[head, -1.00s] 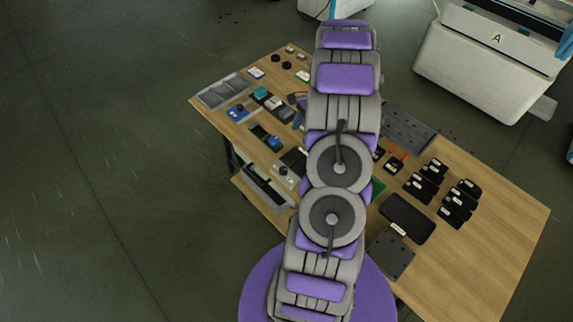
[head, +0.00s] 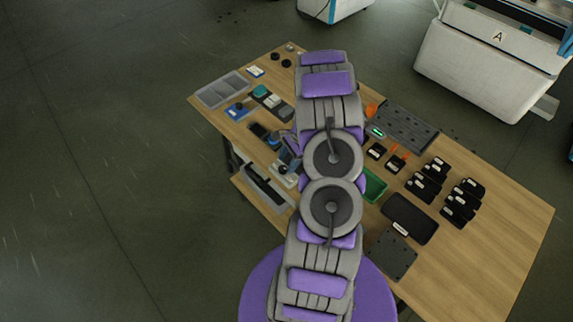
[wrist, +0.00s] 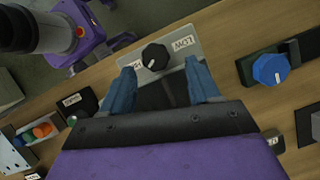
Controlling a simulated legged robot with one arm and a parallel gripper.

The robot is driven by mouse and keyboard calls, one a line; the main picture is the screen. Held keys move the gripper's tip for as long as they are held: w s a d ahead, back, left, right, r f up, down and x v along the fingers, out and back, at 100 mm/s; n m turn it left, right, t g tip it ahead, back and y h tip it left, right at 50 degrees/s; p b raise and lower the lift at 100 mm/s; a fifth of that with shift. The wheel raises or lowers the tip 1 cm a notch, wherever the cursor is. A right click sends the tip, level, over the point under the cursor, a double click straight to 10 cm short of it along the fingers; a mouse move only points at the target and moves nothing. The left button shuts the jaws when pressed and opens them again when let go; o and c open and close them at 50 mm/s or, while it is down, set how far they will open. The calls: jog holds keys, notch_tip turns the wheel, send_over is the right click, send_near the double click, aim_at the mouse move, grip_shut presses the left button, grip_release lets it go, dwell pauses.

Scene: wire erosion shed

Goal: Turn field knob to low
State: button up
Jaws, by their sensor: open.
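The black field knob (wrist: 154,57) stands on a light grey plate (wrist: 183,60) in the wrist view. A small white mark shows on the knob's lower left. My gripper (wrist: 160,68) is open, its two blue fingers on either side of the knob with gaps, gripping nothing. In the head view, the grey plate (head: 284,180) lies at the table's left edge, beside my gripper (head: 289,152), which the arm partly hides.
A blue knob (wrist: 270,68) on a dark base is right of the plate. A grey tray (head: 222,90), a green tray (head: 375,185) and several black blocks (head: 428,178) share the wooden table (head: 495,240). The table's right end is bare.

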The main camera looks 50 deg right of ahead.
aim_at(283, 170)
jog(key=shift+w+a+f, duration=0.1)
jog(key=shift+a+f, duration=0.3)
jog(key=shift+a, duration=0.2)
jog(key=shift+w+a+f, duration=0.1)
jog(key=shift+a+f, duration=0.3)
jog(key=shift+a, duration=0.15)
jog(key=shift+d+f, duration=0.1)
jog(key=shift+d, duration=0.25)
jog(key=shift+d+f, duration=0.15)
jog(key=shift+d, duration=0.25)
jog(key=shift+c, duration=1)
jog(key=shift+a, duration=0.45)
jog(key=c, duration=0.8)
jog(key=shift+r, duration=0.2)
jog(key=shift+c, duration=0.2)
